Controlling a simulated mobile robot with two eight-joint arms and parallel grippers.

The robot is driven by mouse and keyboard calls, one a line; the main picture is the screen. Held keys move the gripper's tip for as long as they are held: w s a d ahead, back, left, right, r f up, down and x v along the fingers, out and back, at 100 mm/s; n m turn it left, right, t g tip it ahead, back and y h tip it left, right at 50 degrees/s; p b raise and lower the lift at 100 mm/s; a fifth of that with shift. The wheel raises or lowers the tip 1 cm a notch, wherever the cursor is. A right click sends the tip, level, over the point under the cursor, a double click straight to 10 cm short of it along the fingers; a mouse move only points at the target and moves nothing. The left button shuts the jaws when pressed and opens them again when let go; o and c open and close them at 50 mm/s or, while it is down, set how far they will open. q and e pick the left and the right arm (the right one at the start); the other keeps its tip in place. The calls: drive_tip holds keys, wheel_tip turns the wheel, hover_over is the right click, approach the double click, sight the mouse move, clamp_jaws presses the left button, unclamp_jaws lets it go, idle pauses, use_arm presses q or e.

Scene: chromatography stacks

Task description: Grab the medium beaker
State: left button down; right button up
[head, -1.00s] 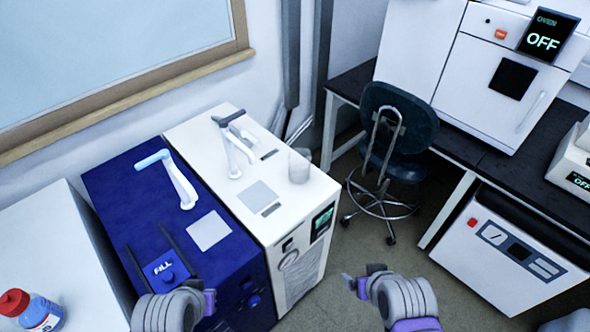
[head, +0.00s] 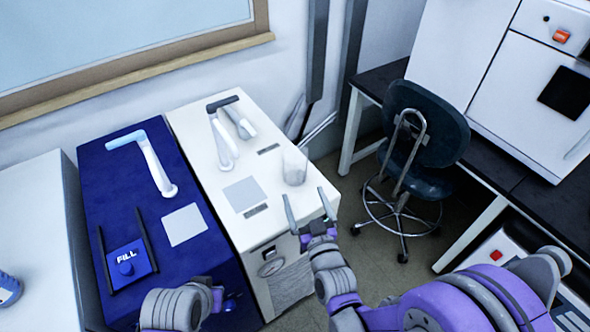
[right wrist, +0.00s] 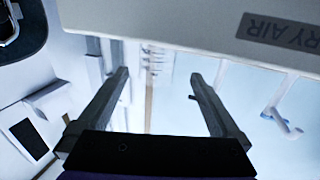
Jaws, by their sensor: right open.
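A clear, empty-looking beaker (head: 294,166) stands upright on the top of the white machine (head: 240,150), near its right edge, in the head view. My right gripper (head: 304,192) is open and empty. Its two fingers are spread just in front of the beaker, below it in the picture, and I cannot tell whether they touch it.
The blue machine (head: 108,178) with a spout and a FILL button (head: 127,268) stands left of the white one. The white machine has a dark-handled spout (head: 222,130) left of the beaker. A chair (head: 420,125) and a black bench (head: 490,165) are to the right.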

sight(298, 177)
drive_tip(key=p+x, duration=0.1)
drive_tip(key=x, duration=0.8)
drive_tip(key=shift+w, duration=0.4)
drive_tip(key=shift+s, duration=0.1)
drive_tip(key=shift+c, duration=0.7)
drive_tip(key=c, duration=1)
